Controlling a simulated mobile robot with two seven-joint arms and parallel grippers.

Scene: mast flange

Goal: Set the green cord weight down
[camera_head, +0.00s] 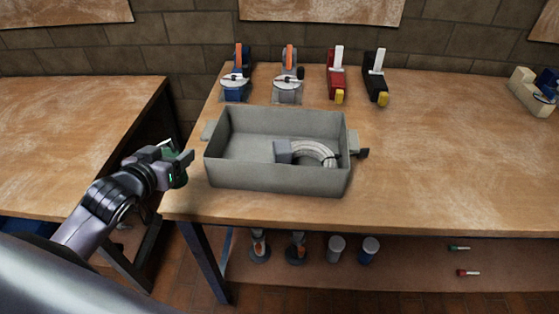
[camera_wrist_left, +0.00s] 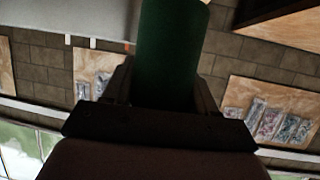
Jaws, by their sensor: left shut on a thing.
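The green cord weight (camera_wrist_left: 168,45) is a dark green cylinder between the fingers of my left gripper (camera_wrist_left: 165,85) in the left wrist view. In the head view, my left gripper (camera_head: 180,160) is shut on the green cord weight (camera_head: 174,174), which is mostly hidden behind the fingers. The gripper is beside the left wall of the grey bin, near the table's left front corner. I cannot tell if the weight touches anything besides the gripper. My right gripper is not in view.
A grey open bin (camera_head: 270,180) holds a grey curved part (camera_head: 310,152). Several clamp-like tools, including a red one (camera_head: 337,75), stand behind it. A second table (camera_head: 70,120) stands left across a gap.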

